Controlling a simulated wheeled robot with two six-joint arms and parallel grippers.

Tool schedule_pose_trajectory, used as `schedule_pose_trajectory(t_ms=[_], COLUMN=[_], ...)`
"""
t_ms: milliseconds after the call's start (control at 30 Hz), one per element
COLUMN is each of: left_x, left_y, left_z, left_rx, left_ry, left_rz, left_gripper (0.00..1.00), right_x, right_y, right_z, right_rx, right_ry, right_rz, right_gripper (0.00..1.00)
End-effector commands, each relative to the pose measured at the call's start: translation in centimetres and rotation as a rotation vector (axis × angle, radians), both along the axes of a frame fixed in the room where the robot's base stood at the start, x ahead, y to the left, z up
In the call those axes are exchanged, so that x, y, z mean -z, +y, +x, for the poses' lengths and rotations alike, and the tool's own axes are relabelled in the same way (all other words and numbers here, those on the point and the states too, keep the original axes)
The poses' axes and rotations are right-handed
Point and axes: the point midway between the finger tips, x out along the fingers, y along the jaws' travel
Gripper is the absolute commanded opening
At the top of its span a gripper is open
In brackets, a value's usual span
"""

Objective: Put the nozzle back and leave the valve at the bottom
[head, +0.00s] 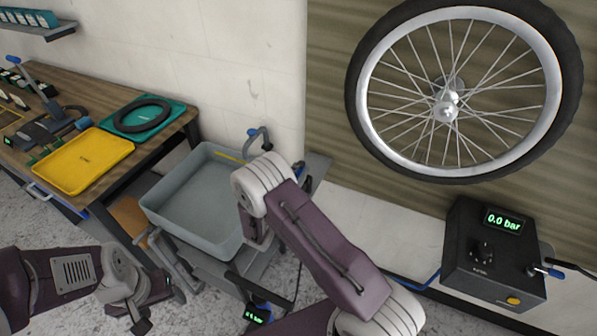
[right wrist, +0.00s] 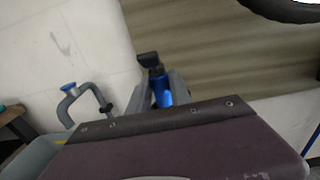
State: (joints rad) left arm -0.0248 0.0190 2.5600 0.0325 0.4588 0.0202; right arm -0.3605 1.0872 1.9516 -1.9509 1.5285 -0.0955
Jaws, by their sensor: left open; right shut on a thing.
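The wheel (head: 447,105) hangs at the upper right in the head view, its top edge cut off. I cannot make out its valve. My right gripper (right wrist: 160,86) is shut on a blue and black piece, probably the nozzle (right wrist: 158,82), in the right wrist view; the black head points up. My left gripper (head: 158,308) is open and empty at the lower left, away from the wheel.
A grey basin (head: 195,157) stands left of my right arm, with a blue-topped clamp (head: 254,136) behind it. The workbench (head: 172,128) at the left bears a yellow tray (head: 83,160) and a green tray (head: 174,110) with a black ring. A small green readout (head: 257,315) shows at the bottom.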

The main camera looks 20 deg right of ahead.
Motion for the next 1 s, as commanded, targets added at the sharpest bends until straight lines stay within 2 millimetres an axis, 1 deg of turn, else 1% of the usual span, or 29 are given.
schedule_pose_trajectory(t_ms=[100, 300, 333, 367, 400, 433, 667, 700, 900, 1000], left_x=[0.44, 0.36, 0.36, 0.36, 0.36, 0.36, 0.36, 0.37, 0.37, 0.31], left_y=[0.00, 0.00, 0.00, 0.00, 0.00, 0.00, 0.00, 0.00, 0.00, 0.00], left_z=[0.00, 0.00, 0.00, 0.00, 0.00, 0.00, 0.00, 0.00, 0.00, 0.00], left_rx=[0.000, 0.000, 0.000, 0.000, 0.000, 0.000, 0.000, 0.000, 0.000, 0.000], left_ry=[0.000, 0.000, 0.000, 0.000, 0.000, 0.000, 0.000, 0.000, 0.000, 0.000], left_rz=[0.000, 0.000, 0.000, 0.000, 0.000, 0.000, 0.000, 0.000, 0.000, 0.000], left_gripper=[0.64, 0.64, 0.64, 0.64, 0.64, 0.64, 0.64, 0.64, 0.64, 0.64], right_x=[0.48, 0.40, 0.39, 0.39, 0.39, 0.40, 0.41, 0.44, 0.43, 0.42], right_y=[0.00, 0.00, 0.00, 0.00, 0.00, 0.00, -0.01, 0.00, 0.00, 0.32], right_z=[0.01, 0.01, 0.01, 0.01, 0.01, 0.01, 0.01, 0.00, 0.00, -0.24], right_rx=[0.000, 0.000, 0.000, 0.000, 0.000, 0.000, 0.000, 0.000, 0.000, -0.001], right_ry=[-0.001, -0.001, -0.001, -0.001, -0.001, -0.001, 0.000, 0.000, 0.000, 0.001], right_rz=[-0.001, -0.001, -0.001, -0.001, -0.001, -0.001, 0.000, 0.000, 0.000, 0.001], right_gripper=[0.00, 0.00, 0.27, 0.36, 0.47, 0.50, 0.50, 0.55, 0.55, 0.55])
